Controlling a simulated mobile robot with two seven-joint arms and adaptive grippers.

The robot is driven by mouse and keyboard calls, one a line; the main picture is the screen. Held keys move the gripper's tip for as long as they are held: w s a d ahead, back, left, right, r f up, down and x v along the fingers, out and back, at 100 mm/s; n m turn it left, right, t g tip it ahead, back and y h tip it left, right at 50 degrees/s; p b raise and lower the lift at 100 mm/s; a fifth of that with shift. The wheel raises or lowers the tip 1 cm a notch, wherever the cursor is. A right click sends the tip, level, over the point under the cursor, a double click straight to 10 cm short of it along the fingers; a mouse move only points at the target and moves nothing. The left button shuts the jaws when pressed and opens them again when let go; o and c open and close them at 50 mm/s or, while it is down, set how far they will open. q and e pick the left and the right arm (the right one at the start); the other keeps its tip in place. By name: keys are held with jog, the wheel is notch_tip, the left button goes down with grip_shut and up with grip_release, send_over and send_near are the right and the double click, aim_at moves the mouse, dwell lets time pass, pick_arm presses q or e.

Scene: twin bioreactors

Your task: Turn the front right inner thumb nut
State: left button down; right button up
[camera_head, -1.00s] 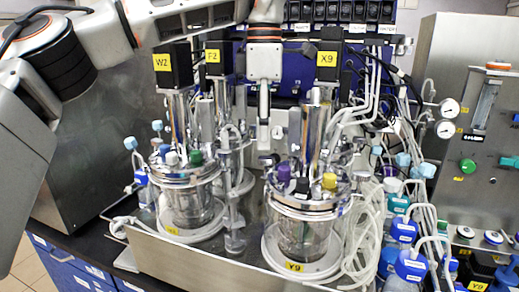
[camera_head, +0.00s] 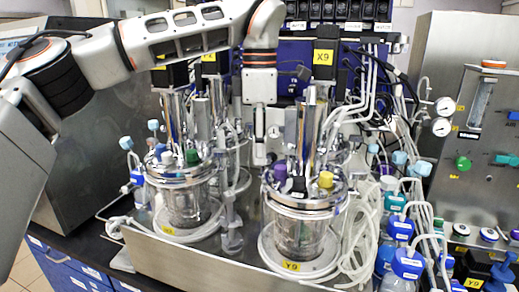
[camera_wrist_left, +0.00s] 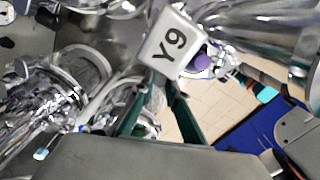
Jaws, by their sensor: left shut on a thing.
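The front right vessel (camera_head: 300,232) is a clear glass jar with a shiny metal lid (camera_head: 302,203) carrying purple and yellow caps. My left gripper (camera_head: 260,160) points down at the back left edge of this lid, beside the purple cap (camera_head: 280,173). In the left wrist view its two dark green fingers (camera_wrist_left: 160,82) converge just below a white plate marked Y9 (camera_wrist_left: 168,45), with a purple cap (camera_wrist_left: 202,62) near it. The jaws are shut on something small. The thumb nut itself is too small and hidden to make out. My right gripper is not in view.
A second vessel (camera_head: 180,205) stands at left with a green cap. Tall metal columns with motor blocks (camera_head: 323,57) rise close behind the lids. White tubing (camera_head: 355,245) and blue-capped bottles (camera_head: 407,262) crowd the right. A control panel (camera_head: 480,160) stands far right.

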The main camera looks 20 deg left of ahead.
pick_arm(q)
jog(key=shift+w+m, duration=0.15)
jog(key=shift+m, duration=2.65)
jog(key=c, duration=2)
grip_release()
jog(key=shift+r, duration=0.15)
notch_tip(320, 180, up, 12)
jog(key=shift+f, duration=0.1)
